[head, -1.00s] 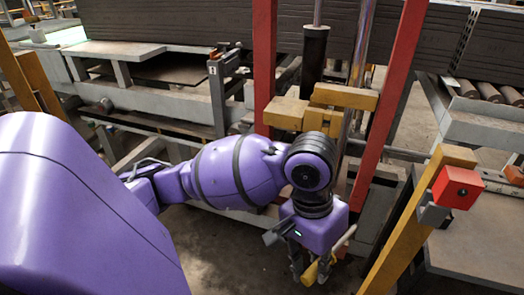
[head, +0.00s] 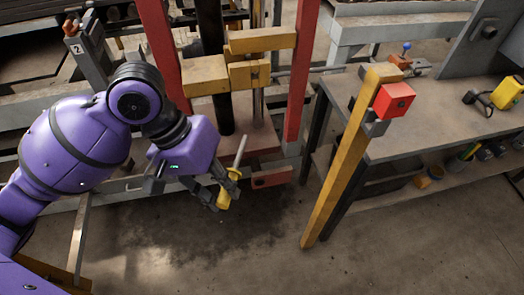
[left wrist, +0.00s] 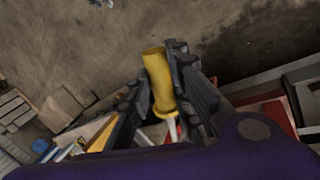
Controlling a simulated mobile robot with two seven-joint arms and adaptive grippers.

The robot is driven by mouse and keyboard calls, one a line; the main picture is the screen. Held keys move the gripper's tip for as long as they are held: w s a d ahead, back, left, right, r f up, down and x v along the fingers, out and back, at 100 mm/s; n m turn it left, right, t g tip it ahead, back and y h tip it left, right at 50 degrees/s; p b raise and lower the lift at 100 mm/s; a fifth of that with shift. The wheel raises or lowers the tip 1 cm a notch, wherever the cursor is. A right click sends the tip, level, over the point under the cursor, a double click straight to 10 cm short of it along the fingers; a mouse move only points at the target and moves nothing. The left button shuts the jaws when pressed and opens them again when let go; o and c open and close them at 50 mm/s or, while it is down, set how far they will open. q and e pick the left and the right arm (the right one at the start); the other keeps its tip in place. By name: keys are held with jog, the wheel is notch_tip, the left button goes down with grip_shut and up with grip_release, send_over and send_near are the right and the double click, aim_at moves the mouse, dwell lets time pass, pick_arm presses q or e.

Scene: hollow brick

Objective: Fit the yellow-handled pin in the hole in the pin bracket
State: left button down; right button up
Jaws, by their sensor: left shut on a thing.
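The yellow-handled pin (head: 223,199) is in my left gripper (head: 219,188), in front of the red and yellow press frame. Its pale metal shaft (head: 240,152) points up and slightly right, tilted. In the left wrist view the yellow handle (left wrist: 158,80) sits between the two dark fingers of my left gripper (left wrist: 155,85), which are shut on it. I cannot tell for sure which part is the pin bracket. A red block with a dark spot (head: 272,178) is low on the frame, right of the pin and apart from it. My right gripper is not in view.
A slanted yellow post (head: 340,165) with a red box (head: 394,100) stands to the right. Behind it is a grey workbench (head: 440,125) with a blue-knobbed item (head: 406,48) and a yellow tool (head: 506,92). Open floor lies in front of the frame.

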pick_arm(q)
jog(key=s+d+r+h, duration=0.3)
jog(key=d+r+h, duration=0.1)
jog(key=d+h, duration=0.55)
jog(key=w+a+r+n+t+h, duration=0.1)
jog(key=w+r+n+t+h, duration=0.4)
jog(key=w+t, duration=0.2)
jog(key=shift+w+a+r, duration=0.15)
jog(key=shift+w+a, duration=0.15)
jog(key=shift+w, duration=0.75)
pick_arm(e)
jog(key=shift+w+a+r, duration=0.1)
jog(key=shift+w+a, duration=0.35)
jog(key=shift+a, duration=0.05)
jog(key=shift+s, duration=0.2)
pick_arm(q)
jog(key=shift+w+a, duration=0.25)
jog(key=shift+w, duration=0.05)
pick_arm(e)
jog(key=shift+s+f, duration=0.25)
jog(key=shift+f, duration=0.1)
pick_arm(q)
jog(key=shift+b, duration=0.35)
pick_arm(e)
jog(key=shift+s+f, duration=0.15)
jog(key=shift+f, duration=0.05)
